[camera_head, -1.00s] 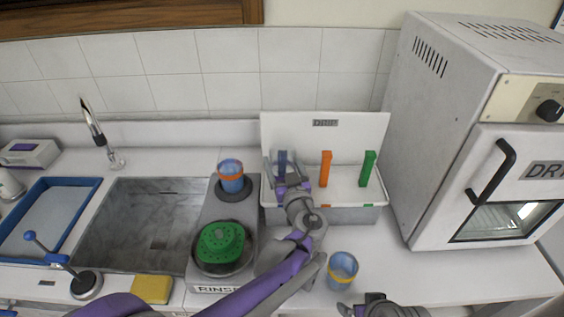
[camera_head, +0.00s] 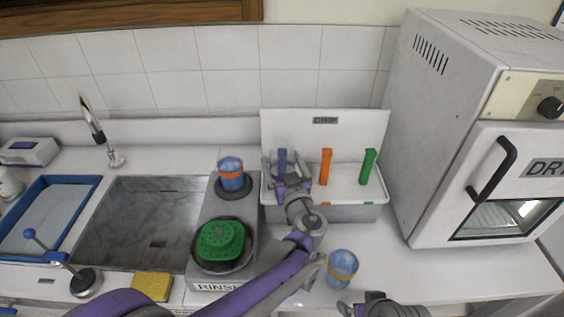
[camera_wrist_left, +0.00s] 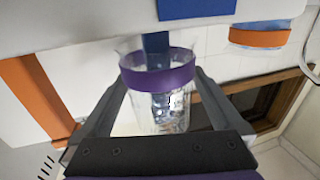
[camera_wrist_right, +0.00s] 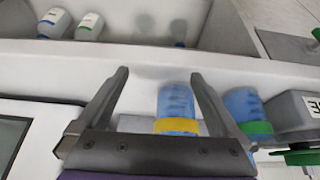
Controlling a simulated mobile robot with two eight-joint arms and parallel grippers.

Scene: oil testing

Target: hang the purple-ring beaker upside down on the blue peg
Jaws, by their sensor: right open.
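The purple-ring beaker (camera_wrist_left: 158,78) is clear with a purple band and sits between the fingers of my left gripper (camera_wrist_left: 160,95), which touch its sides. In the head view, my left gripper (camera_head: 287,178) is at the left end of the drip rack (camera_head: 345,214), and the beaker is mostly hidden by it. The blue peg (camera_head: 282,157) rises just behind the gripper. In the left wrist view, the blue peg (camera_wrist_left: 155,43) shows behind or through the beaker; I cannot tell whether it is inside. My right gripper (camera_wrist_right: 155,85) is open and empty.
Orange (camera_head: 326,166) and green (camera_head: 368,166) pegs stand to the right. An orange-ring beaker (camera_head: 230,170) sits left of the rack. A yellow-ring beaker (camera_head: 342,268) stands on the counter in front. The dryer (camera_head: 440,150) is at right, the sink (camera_head: 140,225) at left.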

